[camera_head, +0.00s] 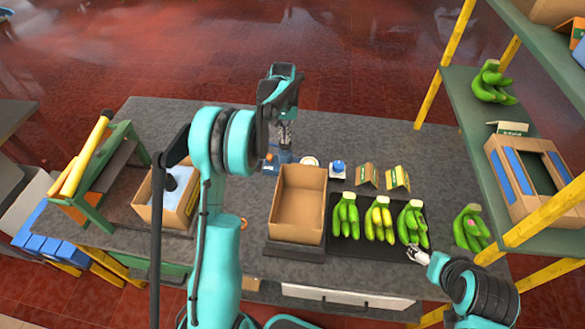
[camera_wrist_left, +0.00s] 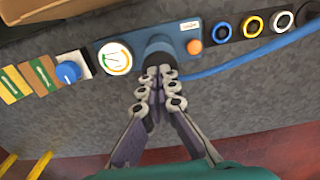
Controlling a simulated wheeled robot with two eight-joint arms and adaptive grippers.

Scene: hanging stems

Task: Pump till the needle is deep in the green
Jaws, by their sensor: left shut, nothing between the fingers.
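My left gripper (camera_head: 285,137) is shut and empty, pointing down over the back of the grey table. In the left wrist view its fingertips (camera_wrist_left: 160,72) lie just in front of a dark blue round pump part (camera_wrist_left: 158,46) on a blue base (camera_wrist_left: 185,36); whether they touch it I cannot tell. The round white gauge (camera_wrist_left: 114,58), with a green and yellow arc, sits beside it; it also shows in the head view (camera_head: 309,161). Its needle is too small to read surely. My right gripper (camera_head: 418,256) is by the green bananas; its fingers are too small to judge.
A blue button (camera_wrist_left: 69,72) on a white block stands beside the gauge. A blue hose (camera_wrist_left: 245,64) runs right, below several coloured rings. An empty cardboard box (camera_head: 299,203) and banana bunches (camera_head: 379,221) fill the table's front. A shelf (camera_head: 470,105) stands right.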

